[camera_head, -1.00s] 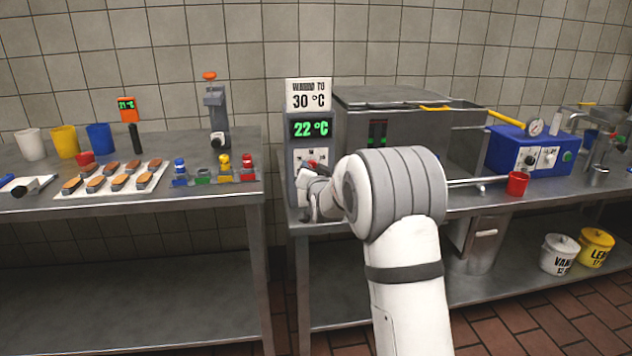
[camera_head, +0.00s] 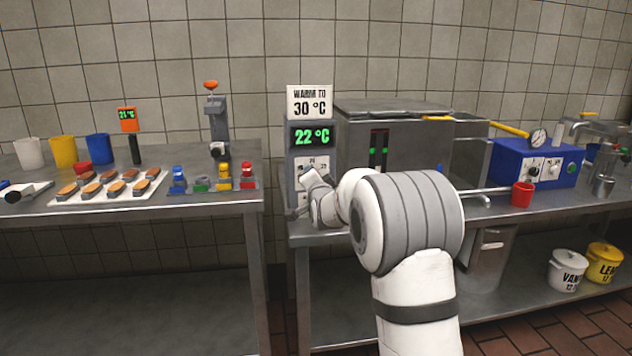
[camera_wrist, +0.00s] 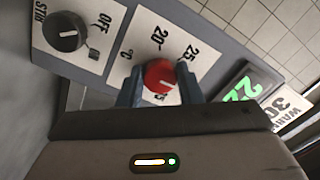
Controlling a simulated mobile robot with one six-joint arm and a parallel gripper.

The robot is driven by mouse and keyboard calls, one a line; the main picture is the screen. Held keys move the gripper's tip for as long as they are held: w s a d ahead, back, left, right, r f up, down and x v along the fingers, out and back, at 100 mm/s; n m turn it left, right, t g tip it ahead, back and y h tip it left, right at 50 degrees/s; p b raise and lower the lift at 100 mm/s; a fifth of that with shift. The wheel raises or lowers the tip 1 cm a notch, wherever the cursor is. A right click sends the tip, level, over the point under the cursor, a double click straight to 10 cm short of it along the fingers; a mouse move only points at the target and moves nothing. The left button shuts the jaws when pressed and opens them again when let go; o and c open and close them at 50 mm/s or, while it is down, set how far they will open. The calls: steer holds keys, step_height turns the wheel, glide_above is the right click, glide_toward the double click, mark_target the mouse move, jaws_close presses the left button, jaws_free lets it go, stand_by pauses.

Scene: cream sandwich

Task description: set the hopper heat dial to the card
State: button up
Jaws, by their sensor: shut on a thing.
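The card (camera_head: 309,101) reads "WARM TO 30 °C" on top of the grey control post. Below it, the green display (camera_head: 311,135) reads 22 °C; both also show at the right of the wrist view. The heat dial (camera_wrist: 159,76) is a red round knob with a white mark, on a white scale plate (camera_wrist: 127,55) where 20 and 25 are legible. My gripper (camera_wrist: 160,86) is shut on the red dial, one finger on each side. The fingers hide part of the scale, so I cannot tell the exact setting. In the head view my gripper hides the dial.
A black stir knob (camera_wrist: 65,31) with OFF and ON labels sits beside the red dial. The steel hopper box (camera_head: 410,135) stands right of the post. The left table holds a tray (camera_head: 63,199) of biscuits.

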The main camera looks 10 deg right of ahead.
steer(key=shift+d+r, duration=0.1)
steer(key=shift+r, duration=0.2)
steer(key=o, duration=0.7)
steer(key=shift+o, duration=1.4)
steer(key=shift+f, duration=0.25)
steer(key=s, duration=0.7)
steer(key=shift+s+p, duration=0.4)
steer(key=shift+p, duration=0.05)
